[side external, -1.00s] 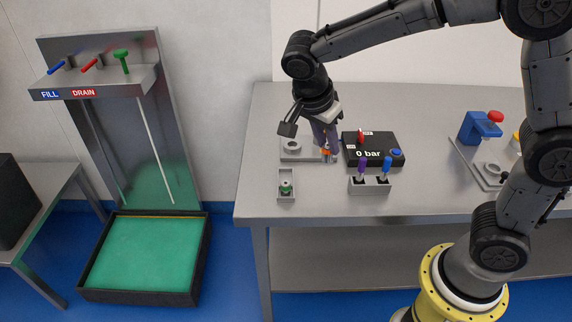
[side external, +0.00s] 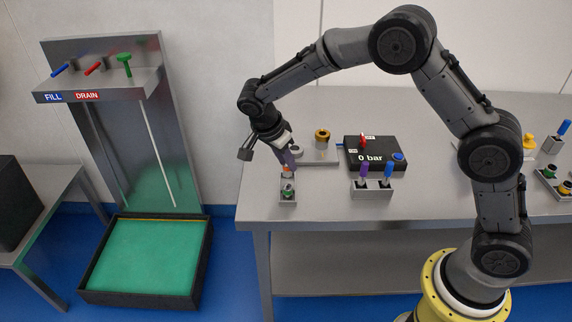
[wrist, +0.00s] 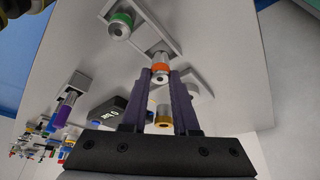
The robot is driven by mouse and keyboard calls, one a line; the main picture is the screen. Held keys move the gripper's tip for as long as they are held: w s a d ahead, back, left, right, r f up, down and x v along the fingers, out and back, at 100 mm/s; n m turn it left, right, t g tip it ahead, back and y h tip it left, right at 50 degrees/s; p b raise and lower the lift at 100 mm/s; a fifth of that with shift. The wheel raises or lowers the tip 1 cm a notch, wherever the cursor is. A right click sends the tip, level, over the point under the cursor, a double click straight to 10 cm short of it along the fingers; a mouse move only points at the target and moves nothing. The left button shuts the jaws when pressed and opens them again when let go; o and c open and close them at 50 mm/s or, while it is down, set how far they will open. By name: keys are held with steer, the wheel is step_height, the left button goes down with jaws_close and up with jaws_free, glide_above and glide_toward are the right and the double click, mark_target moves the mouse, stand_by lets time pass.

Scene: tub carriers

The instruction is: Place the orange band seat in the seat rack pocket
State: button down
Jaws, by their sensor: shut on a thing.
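My gripper (side external: 288,167) is shut on the orange band seat (wrist: 160,69), a small silver cylinder with an orange band. In the side view the orange band (side external: 288,169) shows between the fingertips, over the back end of the grey seat rack (side external: 287,201). The rack's front pocket holds a green band seat (side external: 288,188). In the wrist view the rack (wrist: 148,39) lies just beyond the held seat, with the green band seat (wrist: 120,26) at its far end. I cannot tell whether the orange seat's lower end is inside the back pocket.
A grey plate (side external: 318,159) behind the rack carries a yellow-banded cylinder (side external: 322,137) and a silver ring (side external: 297,150). A black "0 bar" box (side external: 373,152) and a holder (side external: 371,192) with purple and blue-handled tools stand to the right. The table is clear left of the rack.

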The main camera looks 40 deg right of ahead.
steer(key=shift+f, duration=0.75)
steer(key=shift+f, duration=0.15)
steer(key=c, duration=0.7)
jaws_free()
